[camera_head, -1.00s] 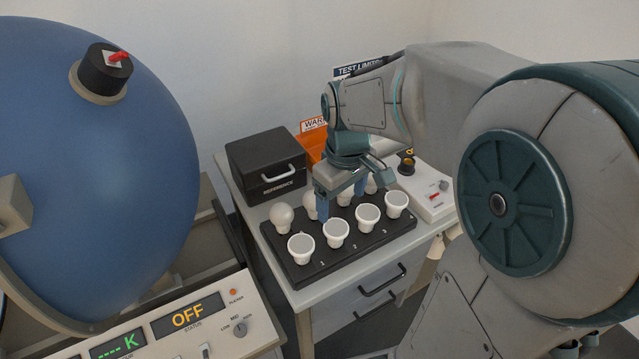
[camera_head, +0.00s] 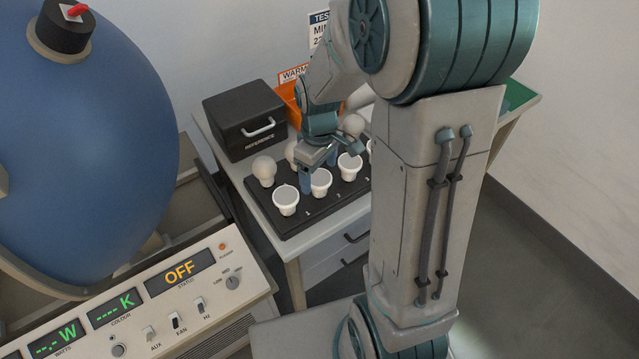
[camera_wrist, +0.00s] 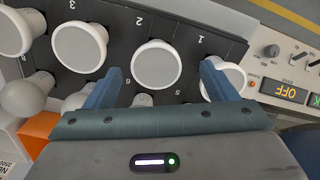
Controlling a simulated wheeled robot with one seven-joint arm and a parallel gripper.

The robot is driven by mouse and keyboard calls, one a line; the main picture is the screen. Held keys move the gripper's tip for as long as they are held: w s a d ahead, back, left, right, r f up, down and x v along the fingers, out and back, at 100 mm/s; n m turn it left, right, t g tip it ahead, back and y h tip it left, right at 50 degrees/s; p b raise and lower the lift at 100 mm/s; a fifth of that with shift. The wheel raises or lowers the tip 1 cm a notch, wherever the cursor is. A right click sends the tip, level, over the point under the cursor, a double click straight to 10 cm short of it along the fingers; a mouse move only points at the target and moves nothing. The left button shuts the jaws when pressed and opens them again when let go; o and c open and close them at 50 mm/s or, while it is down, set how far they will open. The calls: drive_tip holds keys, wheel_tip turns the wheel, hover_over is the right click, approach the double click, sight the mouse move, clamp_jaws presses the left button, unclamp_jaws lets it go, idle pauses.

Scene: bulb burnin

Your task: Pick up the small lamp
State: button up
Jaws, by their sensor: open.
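A black tray (camera_head: 300,221) holds small lamps in two rows. The near row has white flared, flat-faced lamps, and the far row has round white bulbs, including one at the left end (camera_head: 264,170). My gripper (camera_head: 318,172) is open and empty, pointing down over the tray. In the wrist view, the second flared lamp (camera_wrist: 155,64) from the tray's numbered 1 end lies between the open fingers (camera_wrist: 160,68). The first flared lamp (camera_wrist: 236,76) is partly behind the right finger. Contact cannot be told. My arm hides the tray's right end in the head view.
A black box (camera_head: 245,118) with a handle stands behind the tray, beside an orange bin (camera_head: 291,104). A large blue sphere (camera_head: 85,150) and a control panel (camera_head: 170,305) reading OFF are at the left. The neighbouring lamps stand close to the fingers.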

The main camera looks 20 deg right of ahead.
sight(319, 178)
drive_tip(key=f, duration=0.4)
drive_tip(key=shift+w+d, duration=0.15)
drive_tip(key=shift+w, duration=0.1)
drive_tip(key=c, duration=1.1)
drive_tip(key=shift+r, duration=0.1)
